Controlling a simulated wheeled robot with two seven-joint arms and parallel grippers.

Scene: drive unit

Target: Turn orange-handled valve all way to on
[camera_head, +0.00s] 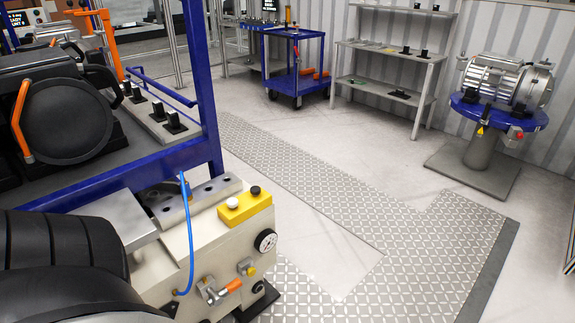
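The orange-handled valve (231,287) is on the front face of a cream machine block (207,243) at the lower middle left. Its metal body is at the left of the handle. The short orange handle points right and slightly up in the picture. A blue hose (190,240) runs from the top of the block down to near the valve. To the right of the valve are a small fitting with a yellow knob (250,271) and a round pressure gauge (265,241). Neither of my grippers is in view, and nothing is seen touching the valve.
A yellow button box (245,207) sits on top of the block. A blue frame (204,90) with black equipment stands behind. The floor (300,240) right of the block is clear. A blue cart (297,72), grey shelves (388,62) and a blue-topped pedestal (480,147) stand farther back.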

